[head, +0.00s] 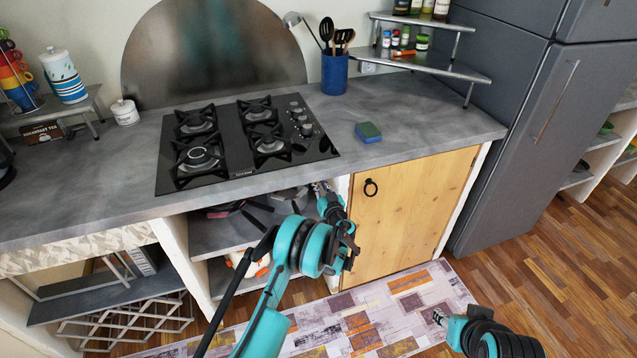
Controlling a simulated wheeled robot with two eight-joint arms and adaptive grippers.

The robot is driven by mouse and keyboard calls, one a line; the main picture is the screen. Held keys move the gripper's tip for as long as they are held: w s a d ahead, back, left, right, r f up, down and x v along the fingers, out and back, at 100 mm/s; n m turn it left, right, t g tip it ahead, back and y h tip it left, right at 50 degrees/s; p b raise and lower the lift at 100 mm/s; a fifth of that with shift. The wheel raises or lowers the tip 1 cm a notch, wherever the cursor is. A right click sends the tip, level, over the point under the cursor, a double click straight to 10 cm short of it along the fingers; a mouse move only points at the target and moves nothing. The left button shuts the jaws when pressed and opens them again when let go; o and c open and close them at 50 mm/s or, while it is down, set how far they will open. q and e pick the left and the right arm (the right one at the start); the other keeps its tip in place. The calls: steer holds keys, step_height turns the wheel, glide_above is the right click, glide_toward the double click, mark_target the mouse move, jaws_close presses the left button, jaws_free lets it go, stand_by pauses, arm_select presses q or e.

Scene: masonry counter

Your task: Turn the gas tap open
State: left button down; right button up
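No gas tap can be made out for certain; the area around my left gripper's tips is small and partly covered by my arm. My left gripper (320,187) reaches up to just below the counter's front edge, at the right side of the open shelf space under the hob, beside a white upright panel. Its fingers are too small to tell whether they are open or hold anything. My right gripper (438,316) is low at the bottom right, over the rug and away from the counter. Its finger state is unclear. The black gas hob (240,143) has several control knobs (301,116) on its right side.
A wooden cabinet door (412,212) with a black ring handle is right of my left gripper. Pans (240,207) lie on the shelf under the hob. A sponge (368,132) and a blue utensil holder (334,75) stand on the counter. A grey fridge (535,120) is at right.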

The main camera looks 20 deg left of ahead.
arm_select(q)
steer(key=shift+n, duration=0.7)
steer(key=c, duration=1.5)
jaws_free()
steer(key=shift+c, duration=0.2)
steer(key=v, duration=1.2)
steer(key=shift+d+f, duration=0.1)
